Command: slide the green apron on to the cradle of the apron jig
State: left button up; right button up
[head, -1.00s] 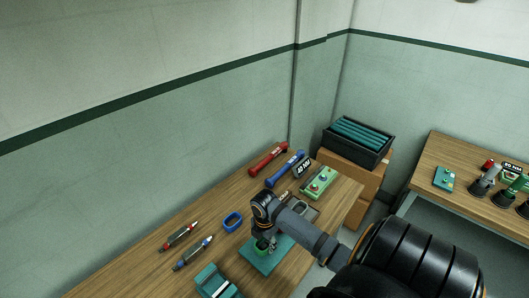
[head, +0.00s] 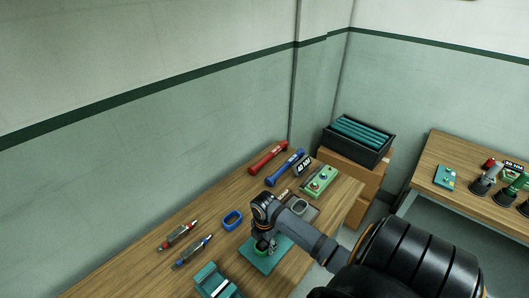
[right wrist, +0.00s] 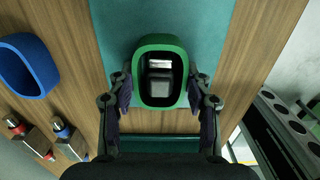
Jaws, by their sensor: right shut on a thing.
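The green apron (right wrist: 161,42) is a rounded oval ring, held between the two fingers of my right gripper (right wrist: 161,88). In the head view my right gripper (head: 264,242) points down over a teal base plate (head: 259,261), and the green apron is mostly hidden there. In the right wrist view a dark and grey block (right wrist: 160,88), seemingly the jig's cradle, shows inside the ring's opening, over the teal plate (right wrist: 205,30). I cannot tell how far down around the block the ring sits. My left gripper is not in view.
Two pen-like tools (head: 180,235), a teal holder (head: 214,281), red and blue handled tools (head: 268,157) and a green button box (head: 320,180) share the wooden bench.

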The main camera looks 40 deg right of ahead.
jog(key=o, duration=1.2)
jog(key=o, duration=0.5)
jog(key=shift+r, duration=0.3)
notch_tip(320, 180, up, 11)
jog(key=shift+r, duration=0.2)
